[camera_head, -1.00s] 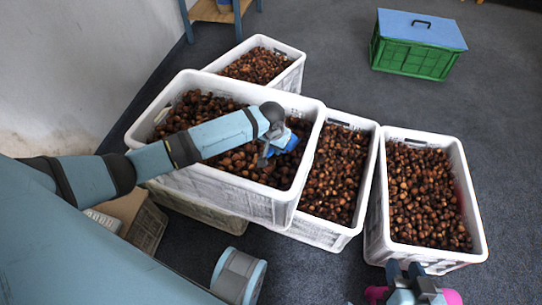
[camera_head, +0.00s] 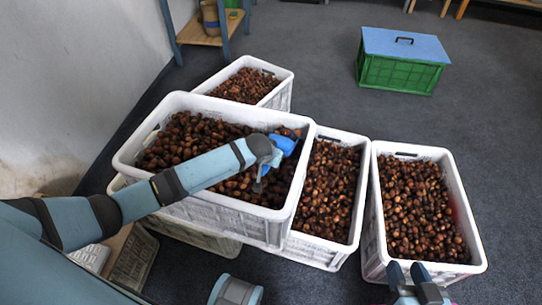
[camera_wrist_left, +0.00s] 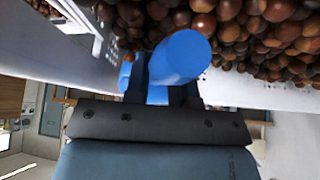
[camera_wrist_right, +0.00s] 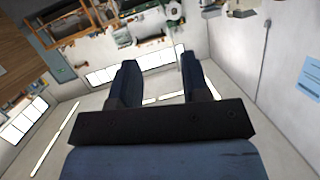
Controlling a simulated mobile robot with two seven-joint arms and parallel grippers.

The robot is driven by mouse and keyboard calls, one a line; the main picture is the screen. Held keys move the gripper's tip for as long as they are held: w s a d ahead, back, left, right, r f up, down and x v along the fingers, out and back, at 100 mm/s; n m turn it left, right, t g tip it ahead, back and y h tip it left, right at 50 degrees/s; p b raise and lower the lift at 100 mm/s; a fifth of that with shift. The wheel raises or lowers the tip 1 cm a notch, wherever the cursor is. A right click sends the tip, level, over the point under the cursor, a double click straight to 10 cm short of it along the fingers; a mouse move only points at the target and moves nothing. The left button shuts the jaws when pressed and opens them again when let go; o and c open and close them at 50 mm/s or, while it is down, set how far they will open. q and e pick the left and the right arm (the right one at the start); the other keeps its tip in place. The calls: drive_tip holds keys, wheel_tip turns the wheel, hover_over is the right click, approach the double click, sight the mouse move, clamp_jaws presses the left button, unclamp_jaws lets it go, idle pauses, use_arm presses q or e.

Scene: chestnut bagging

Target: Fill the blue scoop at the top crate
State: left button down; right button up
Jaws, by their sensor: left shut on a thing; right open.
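The top crate (camera_head: 240,222) is white, full of brown chestnuts (camera_head: 185,140), and sits raised above its neighbours. The blue scoop (camera_head: 286,143) is inside it, low at the chestnuts near the right wall. My left gripper (camera_head: 262,172) is shut on the scoop. In the left wrist view the scoop (camera_wrist_left: 180,57) is between the fingers, beside chestnuts (camera_wrist_left: 265,35); its inside is hidden, so I cannot tell what it holds. My right gripper (camera_head: 416,271) is open and empty in front of the right crate; the right wrist view shows the fingers (camera_wrist_right: 157,82) apart.
More white crates of chestnuts stand behind (camera_head: 283,95), beside (camera_head: 357,170) and at the right (camera_head: 470,215). A green box with a blue lid (camera_head: 403,60) stands on the floor at the back. A wooden shelf (camera_head: 205,38) is at the back left. Grey floor lies open at the right.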

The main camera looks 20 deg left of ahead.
use_arm(q)
drive_tip(key=shift+r+p, duration=0.3)
drive_tip(key=shift+r, duration=0.35)
drive_tip(key=shift+r+p, duration=0.25)
drive_tip(key=shift+p, duration=0.05)
drive_tip(key=r+p, duration=0.1)
drive_tip(key=s+r+p, duration=0.1)
drive_tip(key=r+p, duration=0.1)
drive_tip(key=shift+r+t, duration=0.1)
drive_tip(key=shift+t, duration=0.3)
drive_tip(key=shift+s+r+p, duration=0.3)
drive_tip(key=shift+r+p, duration=0.55)
drive_tip(key=shift+p, duration=0.25)
drive_tip(key=shift+r, duration=0.15)
use_arm(e)
drive_tip(key=s+d+f+g+h, duration=0.2)
drive_tip(key=shift+d+f+g, duration=0.25)
drive_tip(key=shift+f+g, duration=0.05)
drive_tip(key=shift+f, duration=0.05)
use_arm(q)
drive_tip(key=shift+t, duration=0.3)
